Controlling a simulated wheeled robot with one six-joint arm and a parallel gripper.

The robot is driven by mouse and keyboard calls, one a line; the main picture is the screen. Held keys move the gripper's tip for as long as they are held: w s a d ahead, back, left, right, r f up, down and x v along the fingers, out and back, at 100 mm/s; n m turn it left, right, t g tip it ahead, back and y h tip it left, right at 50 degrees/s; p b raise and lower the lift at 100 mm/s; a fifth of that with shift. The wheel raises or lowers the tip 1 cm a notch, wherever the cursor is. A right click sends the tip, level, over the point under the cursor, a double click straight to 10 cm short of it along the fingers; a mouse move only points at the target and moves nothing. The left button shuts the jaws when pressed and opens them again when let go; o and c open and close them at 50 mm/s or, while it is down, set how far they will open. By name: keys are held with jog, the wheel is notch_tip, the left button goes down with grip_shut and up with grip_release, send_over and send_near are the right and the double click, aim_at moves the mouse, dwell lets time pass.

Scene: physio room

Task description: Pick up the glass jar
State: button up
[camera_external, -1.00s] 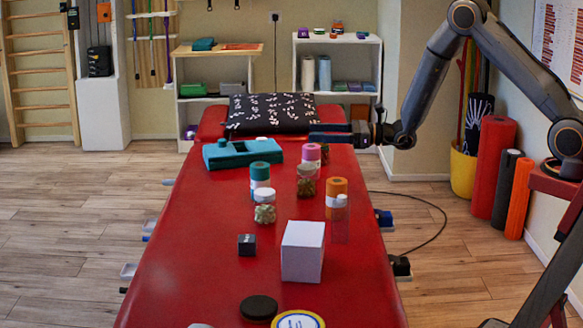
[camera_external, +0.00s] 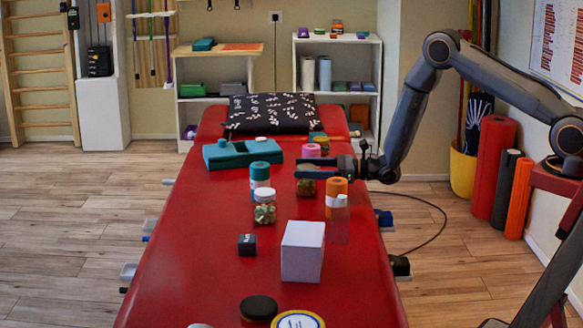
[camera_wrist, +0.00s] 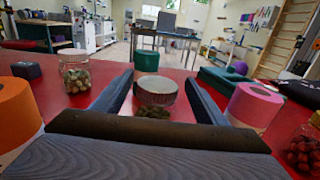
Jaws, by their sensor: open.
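Several glass jars stand on the red table (camera_external: 200,250). One, with a pale metallic lid and dark contents, is at my gripper (camera_external: 318,168); this glass jar (camera_external: 306,187) is partly hidden behind a finger in the external view. In the wrist view, the same jar (camera_wrist: 156,92) sits upright between the two fingers of my gripper (camera_wrist: 157,82), with a gap on each side. My gripper is open. Another glass jar (camera_external: 265,213) with a white lid and green-and-white contents stands to the left. A third jar (camera_wrist: 304,152) with red contents is cut off at the wrist view's right edge.
An orange roll (camera_external: 337,188) and a pink roll (camera_wrist: 254,106) stand close on either side of my gripper. A teal roll (camera_external: 260,172), teal block (camera_external: 242,153), black cube (camera_external: 247,245) and white box (camera_external: 302,251) are also on the table. The table's left side is clear.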

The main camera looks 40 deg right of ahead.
jog(key=shift+x, duration=1.85)
jog(key=shift+s+a, duration=0.15)
grip_shut()
